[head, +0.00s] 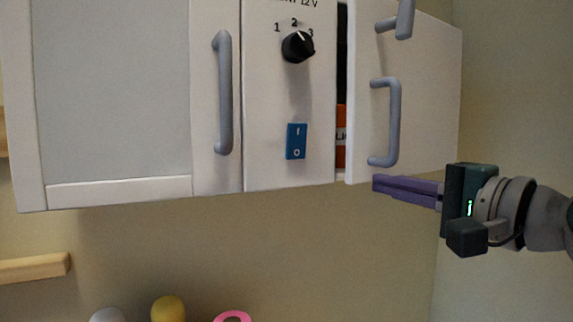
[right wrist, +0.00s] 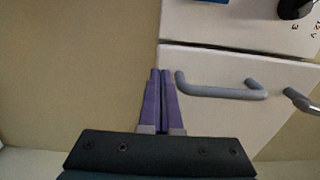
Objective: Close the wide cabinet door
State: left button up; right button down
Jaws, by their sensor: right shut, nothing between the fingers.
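The cabinet's right door (head: 425,95) stands slightly ajar, with a dark gap along its left edge. It carries a grey bar handle (head: 393,120) and a second one above. The framed left door (head: 115,100), broader in the picture, looks flush, with a long grey handle (head: 224,95). My right gripper (head: 376,183) is shut and empty, with its purple fingers just below the right door's bottom edge. In the right wrist view, the fingertips (right wrist: 160,74) are beside one end of the door's handle (right wrist: 225,91); I cannot tell whether they touch. My left gripper is out of view.
Between the doors is a panel (head: 270,95) with a black dial (head: 298,46) and a blue switch (head: 296,141). An orange item (head: 341,135) shows inside the gap. A wooden ledge (head: 35,268) is at lower left.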

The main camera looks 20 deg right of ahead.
aim_at(366, 182)
jog(key=shift+w+a, duration=0.15)
jog(key=shift+w, duration=0.5)
jog(key=w, duration=0.2)
jog(key=shift+w+a, duration=0.3)
jog(key=shift+w, duration=0.05)
jog(key=shift+w+f, duration=0.1)
jog(key=shift+w, duration=0.1)
jog(key=shift+f, duration=0.1)
jog(key=shift+a, duration=0.1)
